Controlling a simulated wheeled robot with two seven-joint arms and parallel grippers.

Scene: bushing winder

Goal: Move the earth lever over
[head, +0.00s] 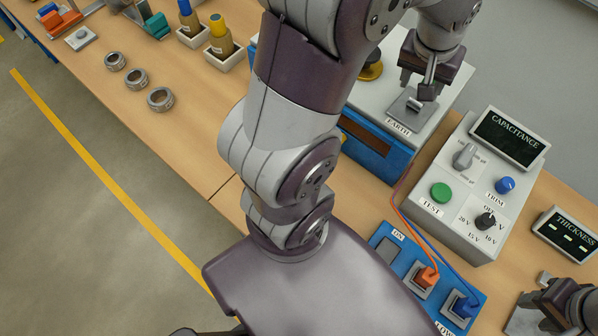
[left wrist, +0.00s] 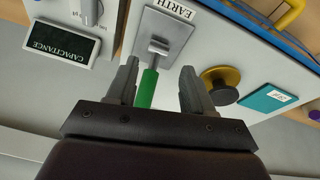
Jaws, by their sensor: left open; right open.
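The earth lever has a green handle (left wrist: 147,88) on a short grey metal arm, which rises from a grey plate (left wrist: 163,33) labelled EARTH in the left wrist view. My left gripper (left wrist: 160,75) is open, with the green handle between its fingers, closer to the left finger; a gap shows on the right. In the head view my left gripper (head: 427,78) is over the EARTH plate (head: 408,110) and hides the handle. My right gripper (head: 541,298) is open at the lower right corner, partly cut off by the frame, far from the lever.
A yellow-rimmed dark knob (left wrist: 220,86) stands beside the lever. The capacitance box (head: 478,190) with knobs and a green button is right of the earth unit. A blue switch panel (head: 385,250) with orange and blue plugs is in front. Several metal rings (head: 160,99) lie at left.

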